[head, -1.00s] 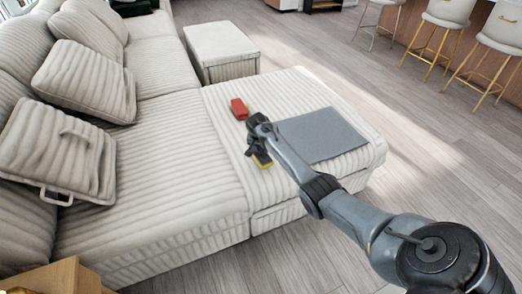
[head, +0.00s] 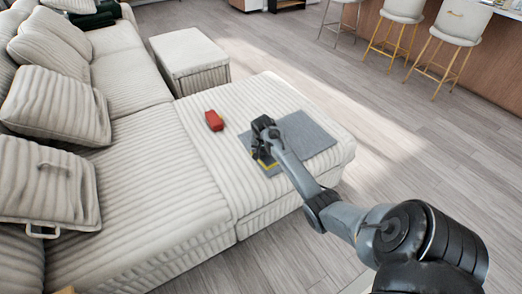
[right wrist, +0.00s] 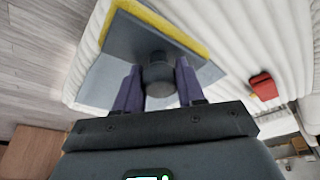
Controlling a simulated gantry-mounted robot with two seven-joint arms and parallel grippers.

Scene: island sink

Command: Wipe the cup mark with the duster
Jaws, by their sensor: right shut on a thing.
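The duster (right wrist: 135,38) is a grey block with a yellow pad along its edge and a dark round knob. My right gripper (right wrist: 158,80) is shut on the knob. In the head view, my right gripper (head: 262,148) is at the left part of a flat grey mat (head: 308,136) on the sofa seat. Only a yellow strip of the duster (head: 266,163) shows under it there. I cannot tell whether the duster touches the mat. No cup mark can be made out; the arm and duster hide part of the mat. My left gripper is out of view.
A red object (head: 214,120) lies on the ribbed cream sofa (head: 200,150), left of the mat; it also shows in the right wrist view (right wrist: 263,86). Cushions (head: 55,105) lie at the left, an ottoman (head: 190,63) stands behind, stools (head: 400,12) at the back right.

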